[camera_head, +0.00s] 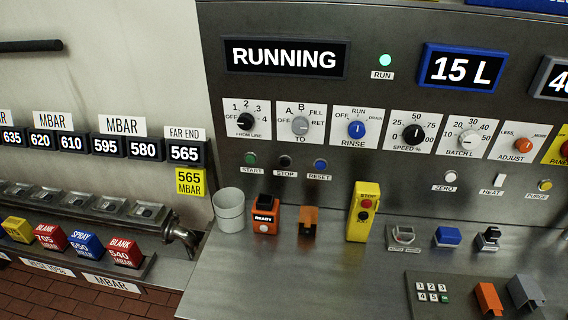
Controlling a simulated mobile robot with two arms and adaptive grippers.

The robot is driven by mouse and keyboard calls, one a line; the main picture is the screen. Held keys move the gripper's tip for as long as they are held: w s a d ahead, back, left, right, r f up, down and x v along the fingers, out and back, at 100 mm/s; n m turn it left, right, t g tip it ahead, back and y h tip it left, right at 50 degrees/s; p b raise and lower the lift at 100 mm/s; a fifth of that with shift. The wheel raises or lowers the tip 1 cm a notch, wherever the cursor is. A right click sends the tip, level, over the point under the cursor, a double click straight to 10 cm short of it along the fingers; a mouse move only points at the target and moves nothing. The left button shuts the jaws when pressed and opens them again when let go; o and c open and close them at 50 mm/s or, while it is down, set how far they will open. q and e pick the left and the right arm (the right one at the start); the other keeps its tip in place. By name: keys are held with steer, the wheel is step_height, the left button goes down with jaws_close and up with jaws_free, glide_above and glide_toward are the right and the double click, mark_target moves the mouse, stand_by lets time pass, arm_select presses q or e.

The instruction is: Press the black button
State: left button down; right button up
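A small round black button (285,162) is on the upright grey panel, above the label STOP. It sits between a green button (250,159) labelled START on its left and a blue button (320,164) labelled RESET on its right. Nothing covers it. Neither of my grippers is in the head view.
Several knobs line the panel above the buttons. On the ledge below stand a grey cup (229,212), an orange device (266,215) and a yellow STOP box (362,212).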

steer(key=shift+w, duration=0.15)
jaws_close()
steer(key=shift+a, duration=0.3)
steer(key=shift+d, duration=0.15)
stand_by(0.4)
